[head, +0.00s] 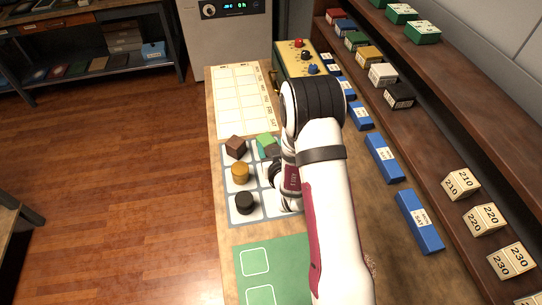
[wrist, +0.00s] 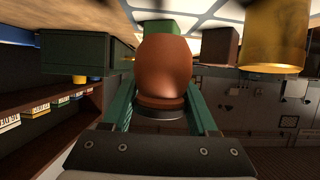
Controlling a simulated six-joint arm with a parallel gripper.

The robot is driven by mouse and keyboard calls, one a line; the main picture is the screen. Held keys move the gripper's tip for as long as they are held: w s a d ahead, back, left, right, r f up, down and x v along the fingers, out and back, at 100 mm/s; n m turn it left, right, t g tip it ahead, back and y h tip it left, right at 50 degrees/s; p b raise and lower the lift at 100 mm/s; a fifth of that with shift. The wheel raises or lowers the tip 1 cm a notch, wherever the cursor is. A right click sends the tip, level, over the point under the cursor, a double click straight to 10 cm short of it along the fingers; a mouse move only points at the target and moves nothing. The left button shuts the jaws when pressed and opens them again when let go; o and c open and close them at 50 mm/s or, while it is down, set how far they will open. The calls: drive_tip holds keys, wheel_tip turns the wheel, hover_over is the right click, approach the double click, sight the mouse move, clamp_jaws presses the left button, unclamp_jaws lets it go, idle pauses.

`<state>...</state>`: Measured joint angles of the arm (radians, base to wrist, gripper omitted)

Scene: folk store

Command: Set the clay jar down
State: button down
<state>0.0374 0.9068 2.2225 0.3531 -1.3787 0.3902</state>
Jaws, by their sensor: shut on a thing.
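The clay jar (wrist: 165,68) is reddish brown and rounded, and it shows in the wrist view between the two green fingers of my gripper (wrist: 162,108). My gripper is shut on it. The wrist picture is upside down, with the pale mat at its top. I cannot tell whether the jar touches the mat. In the head view my arm hides the jar and most of the gripper, over the right part of the grey mat with pale squares (head: 227,183).
On the mat stand a brown cube (head: 236,147), a gold cylinder (head: 240,172), a black round piece (head: 244,203) and a green block (head: 266,140). A green mat (head: 275,262) lies nearer. A calendar sheet (head: 235,100) lies beyond. Blue boxes (head: 384,158) and shelves stand at right.

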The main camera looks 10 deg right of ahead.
drive_tip(key=shift+f, duration=1.95)
drive_tip(key=shift+c, duration=0.9)
unclamp_jaws()
drive_tip(key=shift+f, duration=0.1)
drive_tip(key=v, duration=0.7)
drive_tip(key=shift+r, duration=0.25)
drive_tip(key=s+r+m+g, duration=0.4)
drive_tip(key=r+g, duration=0.1)
drive_tip(key=r, duration=0.2)
drive_tip(key=s+a+r+g, duration=0.1)
drive_tip(key=s+r+g, duration=0.2)
drive_tip(key=s, duration=0.5)
drive_tip(key=s+a+r+m+g+y, duration=0.1)
drive_tip(key=s+a+r+g, duration=0.1)
drive_tip(key=s, duration=0.7)
drive_tip(key=s+a+r+g, duration=0.1)
drive_tip(key=s+r+g, duration=0.2)
drive_tip(key=s, duration=0.6)
wheel_tip(320, 180, up, 2)
drive_tip(key=shift+s+a+r+m+g+y, duration=0.15)
drive_tip(key=shift+a+m+g+y, duration=0.15)
drive_tip(key=shift+g+y, duration=0.1)
